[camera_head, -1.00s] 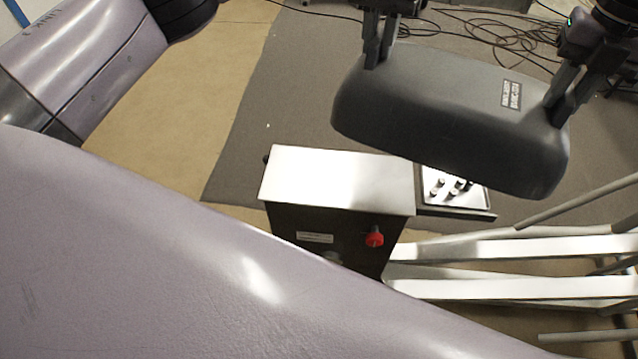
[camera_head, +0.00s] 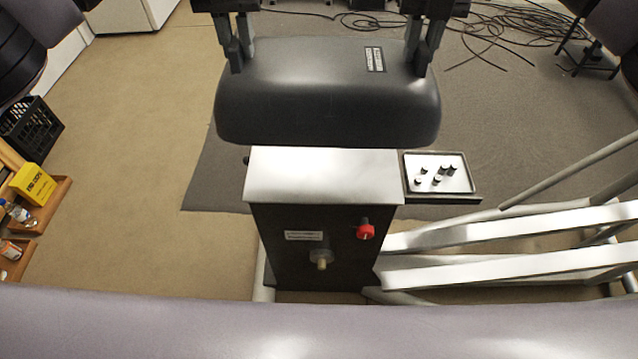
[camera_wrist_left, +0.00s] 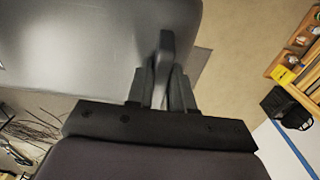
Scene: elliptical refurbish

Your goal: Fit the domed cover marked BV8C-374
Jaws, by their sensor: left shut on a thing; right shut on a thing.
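The dark grey domed cover (camera_head: 325,100) is held up between my two grippers, in the head view just beyond and above the machine box. A small label on its top shows, but its text is too small to read. My left gripper (camera_head: 236,62) is shut on the cover's left end. My right gripper (camera_head: 422,62) is shut on its right end. The cover also fills the upper left of the left wrist view (camera_wrist_left: 90,50). The box (camera_head: 320,176) has a bare light metal top, a dark front, a red knob (camera_head: 365,231) and a lower fitting (camera_head: 320,259).
A small tray (camera_head: 466,188) with several dark-topped pegs juts from the box's right side. White rails (camera_head: 520,265) run off to the right. Cables (camera_head: 500,30) lie on the floor behind. At far left are a black crate (camera_head: 32,130) and a yellow box (camera_head: 34,184) on a wooden shelf.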

